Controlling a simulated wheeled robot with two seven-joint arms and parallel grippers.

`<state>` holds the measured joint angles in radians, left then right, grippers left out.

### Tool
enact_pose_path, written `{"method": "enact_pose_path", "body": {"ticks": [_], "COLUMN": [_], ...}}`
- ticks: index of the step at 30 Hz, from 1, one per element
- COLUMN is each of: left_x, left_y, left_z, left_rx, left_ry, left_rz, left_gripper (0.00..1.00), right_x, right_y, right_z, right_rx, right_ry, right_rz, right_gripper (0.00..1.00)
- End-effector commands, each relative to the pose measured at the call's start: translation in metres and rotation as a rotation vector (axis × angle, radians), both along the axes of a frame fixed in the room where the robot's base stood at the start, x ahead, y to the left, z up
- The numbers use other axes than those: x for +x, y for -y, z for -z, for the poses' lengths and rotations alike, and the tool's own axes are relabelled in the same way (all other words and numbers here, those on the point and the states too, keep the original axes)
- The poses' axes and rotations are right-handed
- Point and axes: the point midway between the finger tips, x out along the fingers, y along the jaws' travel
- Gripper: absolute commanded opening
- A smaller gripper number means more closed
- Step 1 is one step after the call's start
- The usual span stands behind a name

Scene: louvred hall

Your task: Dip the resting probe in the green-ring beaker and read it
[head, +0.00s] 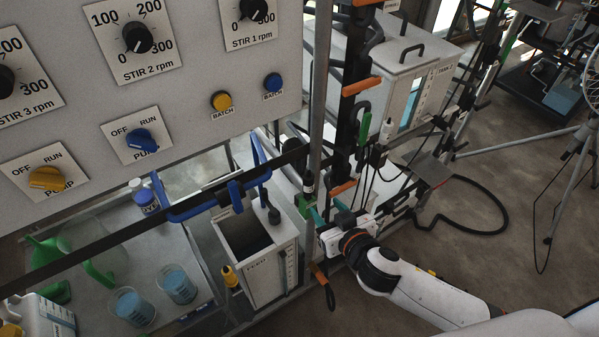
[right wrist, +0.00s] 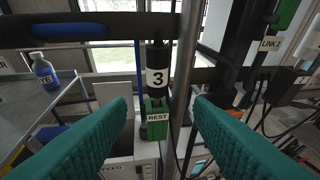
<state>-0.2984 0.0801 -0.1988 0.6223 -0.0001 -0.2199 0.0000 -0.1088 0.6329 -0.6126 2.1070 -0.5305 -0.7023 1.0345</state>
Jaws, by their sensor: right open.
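A black probe (right wrist: 156,78) with a white "3" label stands upright in a green holder (right wrist: 156,114) marked REST. In the head view the holder (head: 304,207) is beside the metal post. My right gripper (head: 319,217) is just right of it in that view. In the right wrist view its teal fingers (right wrist: 160,110) are open and empty, one on each side of the probe and holder, which appear ahead of them. Two beakers with blue liquid, one in front (head: 135,308) and one behind (head: 179,287), stand on the bench at lower left. I cannot tell their ring colours. My left gripper is not in view.
A FEED tank (head: 256,255) stands between beakers and post. A blue rail handle (head: 185,212) and a dark bar cross above the bench. A green holder marked LINK 2 (right wrist: 284,17) and hanging cables are at right.

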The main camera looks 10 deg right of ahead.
Motion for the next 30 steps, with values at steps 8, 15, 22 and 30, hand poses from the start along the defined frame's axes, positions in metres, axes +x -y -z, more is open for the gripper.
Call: {"method": "enact_pose_path", "body": {"ticks": [8,15,22,30], "left_x": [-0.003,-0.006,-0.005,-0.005], "left_y": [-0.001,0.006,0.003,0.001], "left_z": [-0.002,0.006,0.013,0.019], "left_rx": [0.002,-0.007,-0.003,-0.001], "left_ry": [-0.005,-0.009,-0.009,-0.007], "left_rz": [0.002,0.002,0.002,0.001], "left_gripper": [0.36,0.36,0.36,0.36], "right_x": [0.003,0.031,0.06,0.085], "right_y": [-0.007,-0.012,-0.018,-0.023], "right_z": [-0.02,-0.009,0.001,0.008], "right_rx": [0.027,0.026,0.028,0.029], "right_ry": [0.03,0.031,0.028,0.029], "right_rz": [-0.007,-0.008,-0.007,-0.008], "right_gripper": [0.47,0.47,0.47,0.47]}}
